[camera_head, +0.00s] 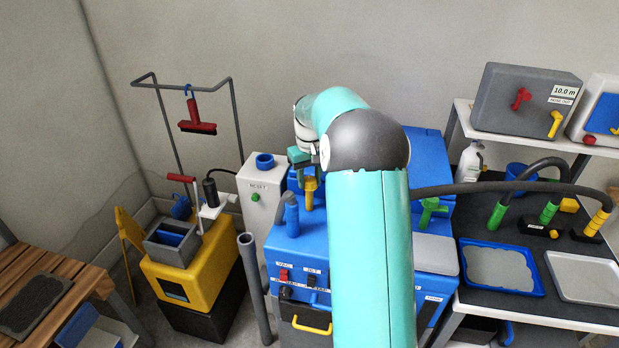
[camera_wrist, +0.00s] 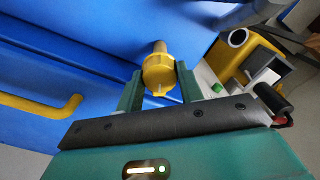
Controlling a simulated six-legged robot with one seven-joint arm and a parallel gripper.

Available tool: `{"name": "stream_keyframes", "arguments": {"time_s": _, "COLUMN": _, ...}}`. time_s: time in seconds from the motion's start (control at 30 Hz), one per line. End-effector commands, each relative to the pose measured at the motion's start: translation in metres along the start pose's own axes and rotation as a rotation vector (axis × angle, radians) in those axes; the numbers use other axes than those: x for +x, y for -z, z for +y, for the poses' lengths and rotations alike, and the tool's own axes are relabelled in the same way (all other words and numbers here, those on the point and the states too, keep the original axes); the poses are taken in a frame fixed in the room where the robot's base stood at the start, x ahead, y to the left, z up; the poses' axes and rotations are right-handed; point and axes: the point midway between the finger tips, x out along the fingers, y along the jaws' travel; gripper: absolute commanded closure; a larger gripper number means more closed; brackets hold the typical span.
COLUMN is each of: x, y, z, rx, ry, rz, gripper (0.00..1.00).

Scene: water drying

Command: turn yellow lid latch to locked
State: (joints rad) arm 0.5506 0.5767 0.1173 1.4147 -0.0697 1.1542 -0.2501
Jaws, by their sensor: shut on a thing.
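The yellow lid latch (camera_wrist: 158,74) sits at the centre of the wrist view, a round knob with a pointed tab on a short shaft against a blue panel. My gripper (camera_wrist: 158,82) has one green finger on each side of it and is shut on it. The head view shows part of my gripper (camera_head: 299,156) above the blue machine (camera_head: 288,243), with my arm in front. A yellow fitting (camera_head: 310,192) stands just below it there; I cannot tell whether it is the same latch. The lock position cannot be read.
A yellow handle (camera_wrist: 42,108) is on the blue panel at left. A grey pipe (camera_head: 254,290) and yellow bucket (camera_head: 197,270) are left; a shelf with trays (camera_head: 502,268) is right.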

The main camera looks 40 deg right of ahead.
Motion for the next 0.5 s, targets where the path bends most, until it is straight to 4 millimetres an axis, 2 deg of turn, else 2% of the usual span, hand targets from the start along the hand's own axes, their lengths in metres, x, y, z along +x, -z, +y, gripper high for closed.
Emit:
{"name": "stream_keyframes", "arguments": {"time_s": 0.2, "x": -0.0015, "y": 0.0007, "z": -0.0005, "rx": 0.184, "ry": -0.001, "rz": 0.003, "gripper": 0.86}}
{"name": "stream_keyframes", "arguments": {"time_s": 0.5, "x": -0.0014, "y": 0.0008, "z": -0.0006, "rx": 0.358, "ry": -0.001, "rz": 0.003, "gripper": 0.86}}
